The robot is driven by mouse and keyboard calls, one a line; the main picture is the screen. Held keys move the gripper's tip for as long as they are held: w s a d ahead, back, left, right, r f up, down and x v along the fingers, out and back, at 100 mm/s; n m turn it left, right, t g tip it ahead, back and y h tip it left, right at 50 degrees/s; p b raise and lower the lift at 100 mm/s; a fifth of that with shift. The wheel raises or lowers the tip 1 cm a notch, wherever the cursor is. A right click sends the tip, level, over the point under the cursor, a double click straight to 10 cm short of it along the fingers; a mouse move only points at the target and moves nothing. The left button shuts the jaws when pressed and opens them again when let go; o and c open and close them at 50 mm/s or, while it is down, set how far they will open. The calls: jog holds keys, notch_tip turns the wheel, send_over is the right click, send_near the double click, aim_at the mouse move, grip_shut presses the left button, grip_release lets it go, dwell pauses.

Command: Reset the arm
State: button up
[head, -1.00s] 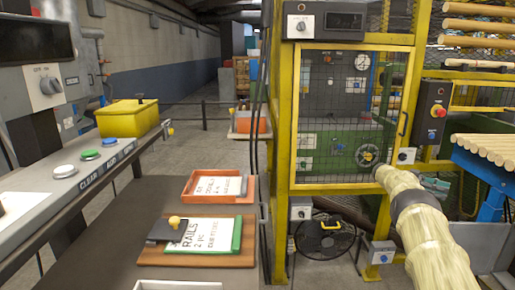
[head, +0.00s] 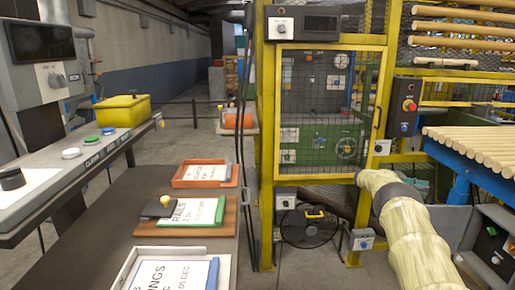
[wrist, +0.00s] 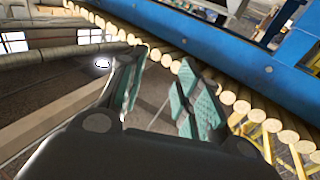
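My gripper (wrist: 161,62) shows in the wrist view with its two teal-padded fingers apart. I see nothing held between them. Beyond the fingers runs a slanting row of pale round rods (wrist: 228,98), seen by their ends, beside a blue beam (wrist: 235,45). I cannot tell how far the fingertips are from the rods. My gripper cannot be made out in the head view.
In the head view, a yellow caged machine (head: 267,150) stands in the middle. A rod rack with a blue frame (head: 450,168) is at right. A bench (head: 110,262) at left holds an orange tray (head: 178,183), a wooden board (head: 150,229) and a white tray (head: 125,268). Grey floor shows between.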

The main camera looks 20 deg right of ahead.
jog(key=w+a+f+n+t+h+p, duration=0.2)
jog(key=w+a+f+n+t+h, duration=0.7)
jog(key=w+a+f+n+t, duration=0.55)
jog(key=s+a+f+n+t+y, duration=0.2)
jog(key=a+f+n+t+y, duration=0.25)
jog(key=a+f, duration=0.6)
jog(key=s+a+f+n+t+y, duration=0.25)
jog(key=a+f+t+y, duration=0.2)
jog(key=a+f, duration=0.65)
jog(key=s+a+f+n+g+y+p, duration=0.1)
jog(key=s+a+f+n+y, duration=0.15)
jog(key=s+a, duration=0.75)
jog(key=s+a+f+n+g+y+p, duration=0.15)
jog(key=s+a+y, duration=0.25)
jog(key=s+a, duration=0.65)
jog(key=s+a+r+n+g+y, duration=0.1)
jog(key=s+a+g, duration=0.1)
jog(key=s+a, duration=0.3)
jog(key=s+a+r+g+y, duration=0.1)
jog(key=s+a, duration=0.4)
jog(key=s, duration=0.7)
jog(key=s+a+r+n+g+y, duration=0.1)
jog(key=s+a+r+g+y, duration=0.1)
jog(key=s+a, duration=0.3)
jog(key=s, duration=0.4)
jog(key=shift+r+n+g, duration=0.3)
jog(key=shift+r+n, duration=0.05)
jog(key=shift+s+d, duration=0.1)
